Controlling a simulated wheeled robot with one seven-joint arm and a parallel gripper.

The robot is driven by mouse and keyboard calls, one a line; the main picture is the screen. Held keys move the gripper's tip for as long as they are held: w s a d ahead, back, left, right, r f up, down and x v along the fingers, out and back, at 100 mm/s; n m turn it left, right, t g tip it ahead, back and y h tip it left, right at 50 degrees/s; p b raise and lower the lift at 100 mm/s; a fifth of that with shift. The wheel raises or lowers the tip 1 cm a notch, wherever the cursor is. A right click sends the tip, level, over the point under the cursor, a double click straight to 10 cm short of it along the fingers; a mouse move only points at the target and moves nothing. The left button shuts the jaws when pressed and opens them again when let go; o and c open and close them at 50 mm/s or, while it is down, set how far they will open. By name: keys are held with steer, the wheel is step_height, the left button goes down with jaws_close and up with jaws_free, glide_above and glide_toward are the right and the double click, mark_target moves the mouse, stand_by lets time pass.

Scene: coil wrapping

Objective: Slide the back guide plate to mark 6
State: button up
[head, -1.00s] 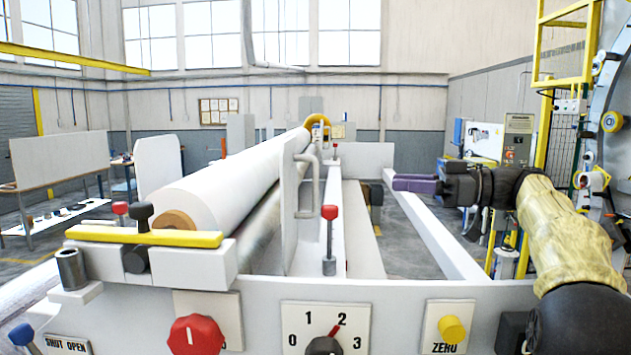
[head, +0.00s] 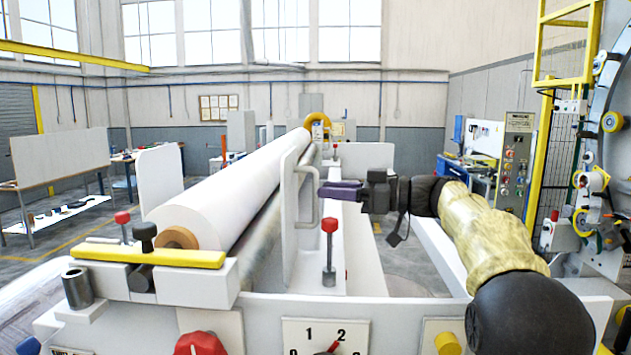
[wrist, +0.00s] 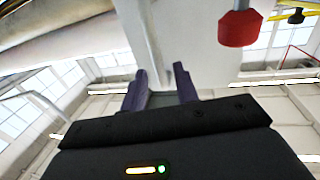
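A white upright guide plate (head: 292,205) with a grey D-shaped handle (head: 307,200) stands beside the long white roll. I cannot tell whether it is the back one. My gripper (head: 323,191), with purple fingers, is level with the handle on its right side. In the wrist view my gripper (wrist: 161,72) has its fingers apart, and the grey handle bar (wrist: 150,45) runs down toward the gap between them. The white plate (wrist: 187,55) lies behind. I cannot tell whether a finger touches the bar. No mark numbers for the plate are readable.
A red-knobbed lever (head: 329,240) stands just in front of the handle; its red knob (wrist: 239,28) is close in the wrist view. Another red-knobbed lever (head: 335,148) is farther back. The white roll (head: 225,185) lies left. Open floor shows right of the rail.

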mark_target(315, 220)
steer(key=p+x, duration=0.1)
steer(key=x, duration=0.3)
jaws_close()
steer(key=shift+s+f+b, duration=0.15)
steer(key=shift+b, duration=0.3)
